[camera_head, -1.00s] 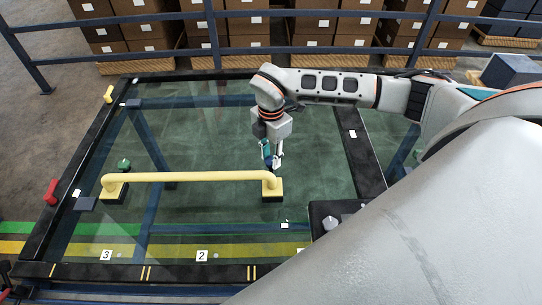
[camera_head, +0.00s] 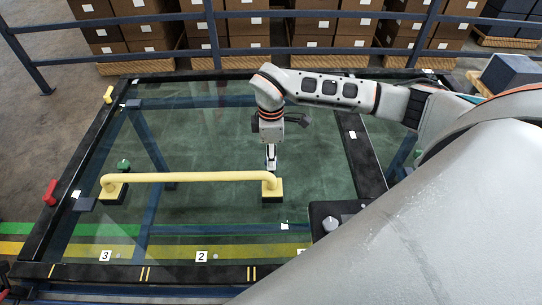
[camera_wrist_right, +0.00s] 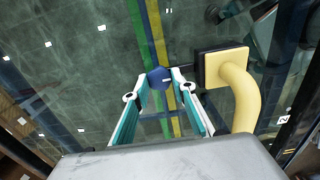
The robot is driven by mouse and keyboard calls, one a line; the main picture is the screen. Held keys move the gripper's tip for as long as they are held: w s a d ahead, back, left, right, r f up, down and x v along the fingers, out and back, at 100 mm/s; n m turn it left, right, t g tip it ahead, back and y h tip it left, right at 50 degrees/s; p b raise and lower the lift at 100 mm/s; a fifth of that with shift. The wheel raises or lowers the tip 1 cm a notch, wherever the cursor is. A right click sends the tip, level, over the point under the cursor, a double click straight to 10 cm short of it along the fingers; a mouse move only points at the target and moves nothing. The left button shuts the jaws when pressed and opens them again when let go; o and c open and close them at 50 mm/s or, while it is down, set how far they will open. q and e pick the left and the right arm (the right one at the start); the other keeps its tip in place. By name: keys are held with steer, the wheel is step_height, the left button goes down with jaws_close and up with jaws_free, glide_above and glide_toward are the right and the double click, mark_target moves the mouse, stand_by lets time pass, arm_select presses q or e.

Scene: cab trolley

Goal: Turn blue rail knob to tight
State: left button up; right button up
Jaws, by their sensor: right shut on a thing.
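The blue knob (camera_wrist_right: 160,78) sits between the two fingertips of my right gripper (camera_wrist_right: 160,84) in the right wrist view, with a small light mark on its face. The fingertips press on it from both sides. In the head view my right gripper (camera_head: 271,166) points down just behind the right end of the yellow rail (camera_head: 195,178), and the knob is hidden by the fingers. The rail's square yellow end mount (camera_wrist_right: 226,67) is right beside the knob in the wrist view, apart from the fingers. My left gripper is not in view.
A green knob (camera_head: 123,165) stands near the rail's left end. A red handle (camera_head: 50,192) and a yellow handle (camera_head: 108,94) are on the black left frame. The glass panel (camera_head: 210,130) behind the rail is clear. A blue railing and stacked boxes are beyond.

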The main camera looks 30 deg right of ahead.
stand_by(0.5)
steer(key=o, duration=1.1)
step_height(320, 180, up, 12)
steer(key=shift+r, duration=0.1)
